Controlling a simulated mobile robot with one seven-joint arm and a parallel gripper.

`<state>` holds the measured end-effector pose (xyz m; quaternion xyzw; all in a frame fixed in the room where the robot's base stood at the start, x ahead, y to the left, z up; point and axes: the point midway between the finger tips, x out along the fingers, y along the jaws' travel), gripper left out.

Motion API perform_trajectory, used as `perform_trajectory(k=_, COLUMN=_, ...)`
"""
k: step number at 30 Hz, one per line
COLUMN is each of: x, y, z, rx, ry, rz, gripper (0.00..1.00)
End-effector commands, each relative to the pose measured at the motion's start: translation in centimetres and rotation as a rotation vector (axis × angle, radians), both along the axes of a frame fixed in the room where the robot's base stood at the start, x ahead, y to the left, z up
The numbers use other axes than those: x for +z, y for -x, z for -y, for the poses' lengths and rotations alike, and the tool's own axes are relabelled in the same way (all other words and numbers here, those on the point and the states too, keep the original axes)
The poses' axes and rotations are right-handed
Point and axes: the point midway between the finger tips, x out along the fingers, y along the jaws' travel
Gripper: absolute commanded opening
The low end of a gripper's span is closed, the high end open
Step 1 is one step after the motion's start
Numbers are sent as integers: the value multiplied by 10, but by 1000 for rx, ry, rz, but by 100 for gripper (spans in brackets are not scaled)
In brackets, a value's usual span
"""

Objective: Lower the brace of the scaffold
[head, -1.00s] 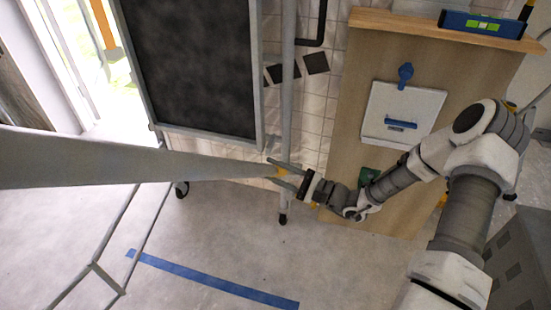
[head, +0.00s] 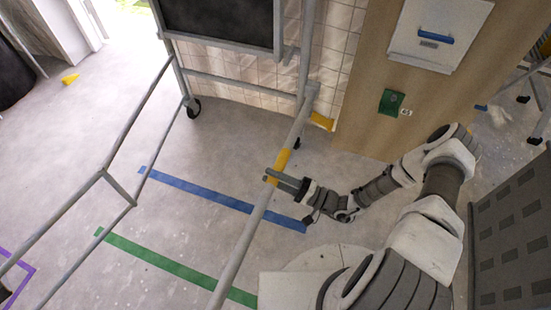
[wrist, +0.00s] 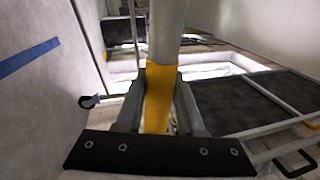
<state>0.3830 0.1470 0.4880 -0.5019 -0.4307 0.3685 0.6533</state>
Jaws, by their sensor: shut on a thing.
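The brace (head: 248,237) is a long grey bar with a yellow grip section (head: 280,163). In the head view it slants from the scaffold post (head: 305,50) at the top down to the bottom edge, where its near end is cut off. My gripper (head: 277,178) is shut on the brace at the yellow section. In the wrist view the yellow section (wrist: 159,95) sits between both fingers. The bar's grey part (wrist: 167,30) runs on beyond them. A yellow piece (head: 322,120) is beside the post at the brace's far end.
Scaffold rails (head: 135,125) stand at left, with a caster (head: 193,108) and a dark panel (head: 220,20) behind. Blue tape (head: 225,200) and green tape (head: 170,265) mark the floor. A wooden board (head: 375,70) stands at back right. A dark grey cabinet (head: 510,220) is at the right edge.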

Motion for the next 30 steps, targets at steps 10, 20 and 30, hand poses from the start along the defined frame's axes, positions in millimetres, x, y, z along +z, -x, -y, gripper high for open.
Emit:
perform_trajectory(k=10, x=-53, y=2, z=0, rx=-2, ry=39, rz=107, gripper=0)
perform_trajectory(k=20, x=-68, y=1, z=0, rx=-2, ry=57, rz=133, gripper=0)
perform_trajectory(k=30, x=-71, y=1, z=2, rx=-4, ry=61, rz=128, gripper=43)
